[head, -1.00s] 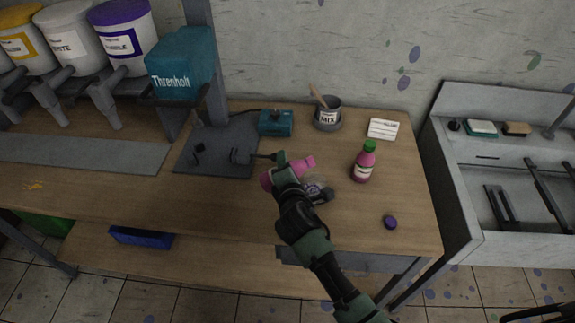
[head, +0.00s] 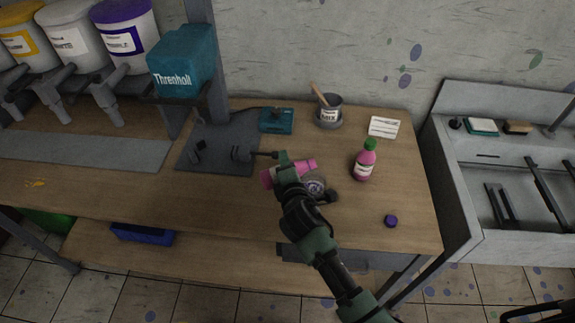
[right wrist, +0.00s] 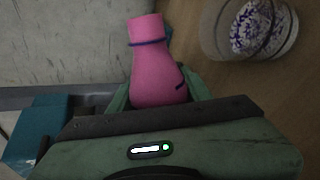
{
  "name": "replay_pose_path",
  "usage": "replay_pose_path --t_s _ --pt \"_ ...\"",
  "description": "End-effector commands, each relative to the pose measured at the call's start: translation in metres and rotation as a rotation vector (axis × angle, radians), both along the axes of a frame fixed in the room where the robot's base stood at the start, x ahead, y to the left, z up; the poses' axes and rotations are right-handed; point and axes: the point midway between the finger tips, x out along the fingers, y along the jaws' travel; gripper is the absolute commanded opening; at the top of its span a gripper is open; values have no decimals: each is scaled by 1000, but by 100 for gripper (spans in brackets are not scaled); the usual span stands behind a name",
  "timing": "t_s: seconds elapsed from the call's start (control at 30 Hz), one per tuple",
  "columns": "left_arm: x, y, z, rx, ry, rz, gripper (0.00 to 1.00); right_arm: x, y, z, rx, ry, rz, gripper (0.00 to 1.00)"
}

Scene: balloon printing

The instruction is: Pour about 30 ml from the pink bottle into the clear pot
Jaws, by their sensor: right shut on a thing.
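My right gripper (head: 286,171) is shut on a pink bottle (head: 306,165) above the table. The bottle lies nearly level, its neck pointing right in the head view. In the right wrist view the bottle (right wrist: 150,60) has a dark purple band near its mouth. The clear pot (head: 316,184) stands on the table beside the bottle, partly hidden by my gripper. In the right wrist view the pot (right wrist: 290,42) shows purple-and-white mottled contents, and the bottle's mouth is apart from it. No stream is visible. My left gripper is not in view.
A second pink bottle with a green cap (head: 364,165) stands to the right. A small purple cap (head: 391,221) lies near the front. A grey can (head: 329,112) with a stick, a white card (head: 384,127) and a teal press (head: 182,65) stand behind.

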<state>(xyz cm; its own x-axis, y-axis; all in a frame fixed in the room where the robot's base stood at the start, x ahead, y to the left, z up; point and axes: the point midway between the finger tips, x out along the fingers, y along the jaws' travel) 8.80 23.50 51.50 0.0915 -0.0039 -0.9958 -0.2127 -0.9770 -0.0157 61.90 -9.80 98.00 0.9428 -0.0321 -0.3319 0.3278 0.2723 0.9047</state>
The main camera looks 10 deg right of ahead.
Motion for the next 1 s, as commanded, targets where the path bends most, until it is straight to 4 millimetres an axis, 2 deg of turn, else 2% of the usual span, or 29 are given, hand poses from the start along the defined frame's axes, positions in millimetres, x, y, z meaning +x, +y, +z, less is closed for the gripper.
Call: replay_pose_path --t_s 1.0 --pt "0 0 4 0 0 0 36 0 1 -9 139 7 0 0"
